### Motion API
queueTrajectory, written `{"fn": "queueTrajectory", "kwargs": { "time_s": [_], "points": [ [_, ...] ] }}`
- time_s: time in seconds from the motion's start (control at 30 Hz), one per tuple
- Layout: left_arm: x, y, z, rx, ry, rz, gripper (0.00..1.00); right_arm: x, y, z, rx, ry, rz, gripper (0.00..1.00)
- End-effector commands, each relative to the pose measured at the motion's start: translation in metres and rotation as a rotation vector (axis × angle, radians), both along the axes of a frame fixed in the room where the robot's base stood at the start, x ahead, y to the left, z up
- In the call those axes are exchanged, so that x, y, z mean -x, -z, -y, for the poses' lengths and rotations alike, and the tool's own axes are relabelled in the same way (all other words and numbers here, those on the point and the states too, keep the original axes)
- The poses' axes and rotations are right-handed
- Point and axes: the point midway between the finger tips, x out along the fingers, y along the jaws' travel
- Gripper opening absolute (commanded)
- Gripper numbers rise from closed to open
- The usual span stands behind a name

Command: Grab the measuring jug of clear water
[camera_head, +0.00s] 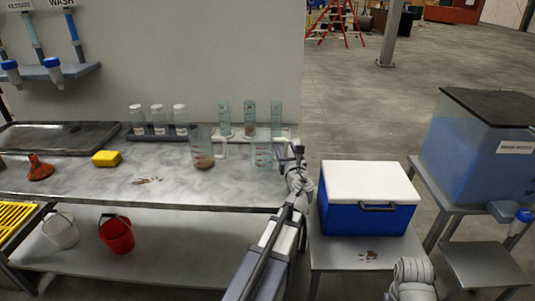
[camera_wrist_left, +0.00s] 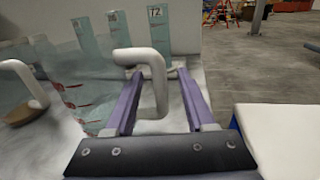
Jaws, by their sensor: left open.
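The clear measuring jug (camera_head: 263,154), with red markings, stands near the right end of the steel bench. Its contents look clear. In the left wrist view its glass body (camera_wrist_left: 88,97) is at the left, and its thick white handle (camera_wrist_left: 158,80) stands between my fingers. My left gripper (camera_head: 294,156) is at the handle side of the jug. In the wrist view the left gripper (camera_wrist_left: 159,75) is open, with one purple finger on each side of the handle. I cannot tell if either finger touches it. My right gripper is not in view.
A second jug (camera_head: 203,155) with brown sediment stands to the left. Glass cylinders (camera_head: 249,116) and capped bottles (camera_head: 159,120) stand behind. A blue cooler (camera_head: 366,216) with a white lid (camera_head: 368,181) is right of the bench. The bench front (camera_head: 200,187) is mostly clear.

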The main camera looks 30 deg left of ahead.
Motion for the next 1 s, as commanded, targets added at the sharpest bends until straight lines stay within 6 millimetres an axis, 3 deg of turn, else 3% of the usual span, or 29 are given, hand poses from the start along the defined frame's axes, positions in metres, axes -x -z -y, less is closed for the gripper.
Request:
{"fn": "queueTrajectory", "kwargs": {
  "time_s": [0.13, 0.4, 0.87, 1.0],
  "points": [
    [-0.019, 0.001, -0.017, 0.0, -0.001, 0.0, 0.55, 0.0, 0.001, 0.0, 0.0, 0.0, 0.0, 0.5],
    [-0.02, 0.0, -0.019, 0.0, 0.0, 0.0, 0.55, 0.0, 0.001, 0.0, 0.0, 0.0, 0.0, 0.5],
    [-0.02, 0.0, -0.019, 0.0, 0.0, 0.0, 0.03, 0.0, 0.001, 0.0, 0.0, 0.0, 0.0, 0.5],
    [-0.02, 0.001, -0.019, 0.0, 0.0, 0.0, 0.0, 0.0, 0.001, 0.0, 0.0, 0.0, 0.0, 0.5]
  ]
}}
